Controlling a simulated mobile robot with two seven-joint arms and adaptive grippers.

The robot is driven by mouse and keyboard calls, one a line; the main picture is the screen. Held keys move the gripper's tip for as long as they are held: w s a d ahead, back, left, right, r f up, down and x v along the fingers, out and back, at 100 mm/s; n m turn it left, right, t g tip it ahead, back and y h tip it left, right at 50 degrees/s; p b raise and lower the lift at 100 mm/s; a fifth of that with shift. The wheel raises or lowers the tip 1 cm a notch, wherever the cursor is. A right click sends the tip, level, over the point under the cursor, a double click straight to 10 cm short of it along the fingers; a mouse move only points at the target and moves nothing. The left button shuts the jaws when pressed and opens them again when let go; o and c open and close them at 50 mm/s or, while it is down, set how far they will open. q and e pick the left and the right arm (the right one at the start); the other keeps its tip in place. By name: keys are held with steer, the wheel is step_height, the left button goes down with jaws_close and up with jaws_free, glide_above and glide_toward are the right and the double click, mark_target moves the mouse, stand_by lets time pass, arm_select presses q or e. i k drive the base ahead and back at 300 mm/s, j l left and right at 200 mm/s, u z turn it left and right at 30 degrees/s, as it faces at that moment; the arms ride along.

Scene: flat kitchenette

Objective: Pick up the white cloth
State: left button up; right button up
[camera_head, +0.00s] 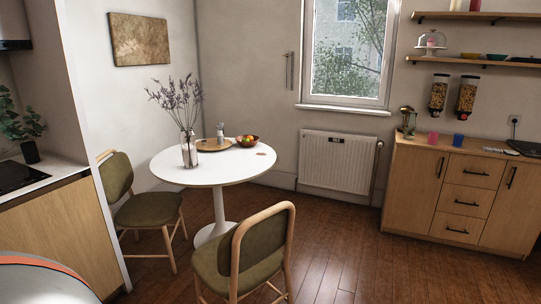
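I cannot make out a white cloth anywhere in the head view. The round white table (215,178) stands left of centre, and no cloth can be told apart on its bare white top. Neither of my grippers shows in this view.
A glass vase with lavender (188,152), a tray (212,146) and a fruit bowl (247,141) stand on the table. Two green-seated chairs (136,211) (250,245) flank it. A wooden sideboard (465,190) stands right, a counter (45,230) left. Floor (360,262) is clear between table and sideboard.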

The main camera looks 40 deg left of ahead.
mark_target(485, 148)
steer(key=i+z, duration=0.35)
steer(key=i, duration=2.5)
steer(key=i+u, duration=0.15)
steer(key=i, duration=0.85)
steer(key=i+l, duration=0.2)
steer(key=i, duration=0.75)
